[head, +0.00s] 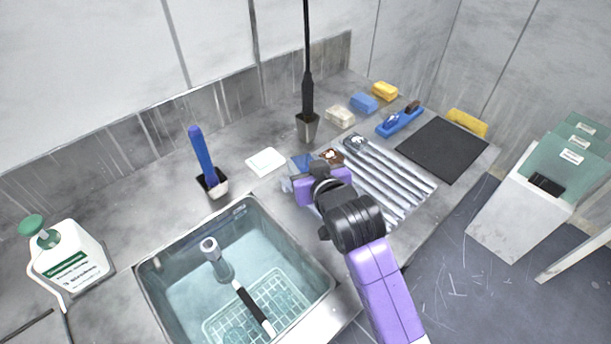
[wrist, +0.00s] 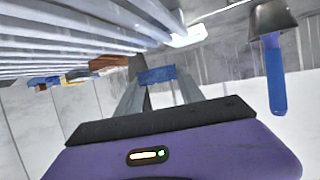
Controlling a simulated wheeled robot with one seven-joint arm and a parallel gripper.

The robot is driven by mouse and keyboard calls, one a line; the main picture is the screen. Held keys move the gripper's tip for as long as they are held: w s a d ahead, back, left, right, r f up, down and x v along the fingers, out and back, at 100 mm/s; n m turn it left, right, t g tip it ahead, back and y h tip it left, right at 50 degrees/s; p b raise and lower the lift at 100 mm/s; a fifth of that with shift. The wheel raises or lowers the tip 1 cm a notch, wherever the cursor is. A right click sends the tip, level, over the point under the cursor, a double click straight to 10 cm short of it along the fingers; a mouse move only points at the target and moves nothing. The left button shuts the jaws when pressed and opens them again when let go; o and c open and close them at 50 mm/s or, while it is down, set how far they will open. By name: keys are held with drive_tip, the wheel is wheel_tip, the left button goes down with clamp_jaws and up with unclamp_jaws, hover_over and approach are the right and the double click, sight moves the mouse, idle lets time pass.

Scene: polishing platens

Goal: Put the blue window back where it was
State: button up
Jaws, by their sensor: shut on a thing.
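The blue window (head: 301,162) is a small blue piece at the near left end of a ribbed metal rack (head: 385,178). It also shows in the wrist view (wrist: 157,74), between the fingertips of my gripper (wrist: 160,88). My gripper is shut on it. In the head view, my purple gripper (head: 309,188) covers part of the rack's left end. A brown piece (head: 331,155) and a grey piece (head: 355,141) sit at the ends of neighbouring channels. I cannot tell whether the blue window touches the rack.
A sink (head: 150,280) lies at the lower left.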

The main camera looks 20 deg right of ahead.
drive_tip(key=shift+f, duration=1.9)
drive_tip(key=shift+f, duration=0.15)
drive_tip(key=o, duration=1.5)
drive_tip(key=shift+c, duration=0.2)
drive_tip(key=shift+s, duration=0.2)
drive_tip(key=v, duration=1.1)
drive_tip(key=shift+s+r, duration=0.25)
drive_tip(key=shift+r, duration=0.1)
